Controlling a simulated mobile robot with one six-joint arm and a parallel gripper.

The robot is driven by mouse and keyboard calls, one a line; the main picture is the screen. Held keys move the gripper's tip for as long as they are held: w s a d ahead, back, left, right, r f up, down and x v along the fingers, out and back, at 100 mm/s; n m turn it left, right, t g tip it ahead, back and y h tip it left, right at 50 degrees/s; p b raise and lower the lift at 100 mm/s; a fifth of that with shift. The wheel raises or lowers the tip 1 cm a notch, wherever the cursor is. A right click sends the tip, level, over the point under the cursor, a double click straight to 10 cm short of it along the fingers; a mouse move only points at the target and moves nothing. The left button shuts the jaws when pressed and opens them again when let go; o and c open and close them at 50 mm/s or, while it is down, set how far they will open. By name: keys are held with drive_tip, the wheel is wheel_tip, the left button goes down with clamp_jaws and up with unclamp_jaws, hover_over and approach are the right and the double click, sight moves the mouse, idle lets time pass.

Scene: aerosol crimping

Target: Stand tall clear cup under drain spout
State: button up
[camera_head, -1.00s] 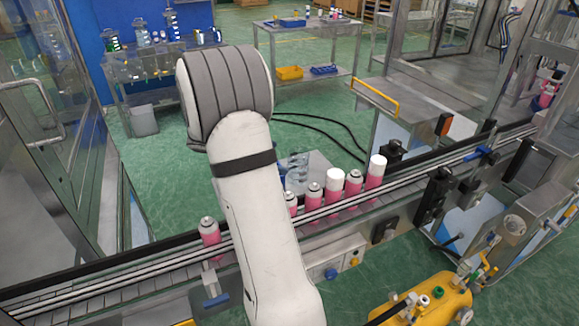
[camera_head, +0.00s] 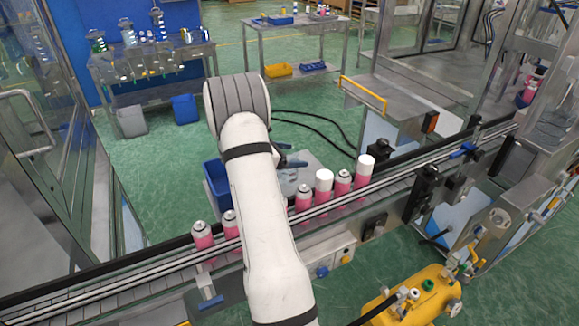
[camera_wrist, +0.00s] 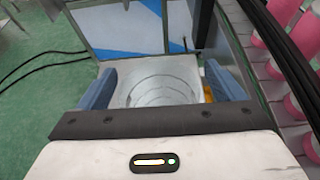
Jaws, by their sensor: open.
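My gripper (camera_wrist: 160,86) is open, with its two blue fingers wide apart. In the wrist view a pale surface with curved rings (camera_wrist: 160,78) lies between and beyond the fingers. I cannot tell whether it is a clear cup seen from above or part of a metal basin. In the head view my arm reaches over the conveyor, and my gripper is mostly hidden behind it. Clear vessels (camera_head: 128,33) stand on the back left bench; I cannot tell which is the tall cup. I cannot make out the drain spout.
Pink cans (camera_head: 303,198) stand on the conveyor (camera_head: 130,277) under my arm. A blue bin (camera_head: 216,178) stands beyond the conveyor, beside a grey metal plate (camera_head: 318,183). A yellow tank (camera_head: 420,290) stands at front right. Black cables cross the open green floor.

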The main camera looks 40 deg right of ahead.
drive_tip(key=shift+c, duration=0.6)
drive_tip(key=c, duration=1.3)
drive_tip(key=shift+r, duration=0.1)
